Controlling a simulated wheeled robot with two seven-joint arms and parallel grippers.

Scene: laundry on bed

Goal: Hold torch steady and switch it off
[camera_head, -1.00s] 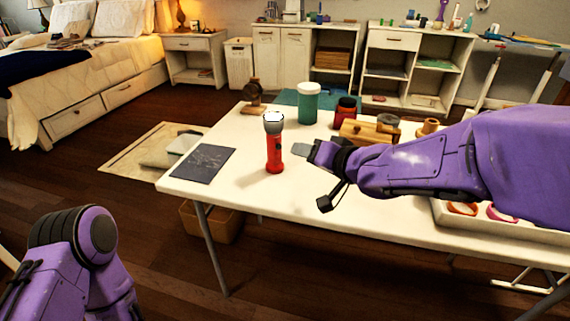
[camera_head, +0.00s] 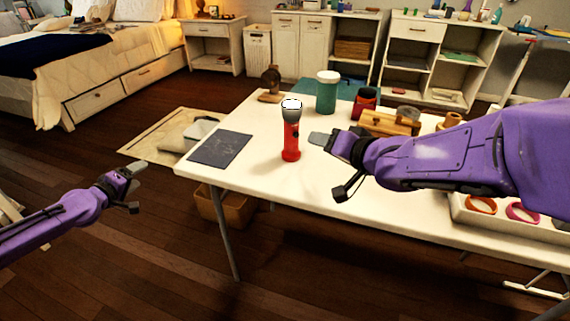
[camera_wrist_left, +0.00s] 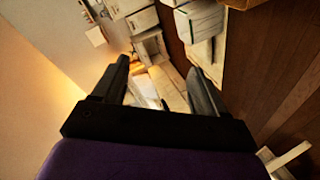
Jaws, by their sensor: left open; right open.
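The red torch (camera_head: 291,140) with a grey head stands upright on the white table (camera_head: 225,177), its lens facing up and looking bright. My right gripper (camera_head: 318,139) is just right of the torch with its fingers pointing at it. It is open, and a small gap seems to lie between it and the torch. My left gripper (camera_head: 138,173) is off the table's left side, above the floor, well away from the torch. It is open and empty, as the left wrist view (camera_wrist_left: 165,80) shows. The torch is not seen in that view.
A dark sheet (camera_head: 219,149) lies left of the torch. Behind it stand a green jar (camera_head: 327,95), a red jar (camera_head: 364,103) and wooden pieces (camera_head: 390,123). A white tray (camera_head: 500,222) with rings sits at the right. A cardboard box (camera_head: 228,208) is below the table.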

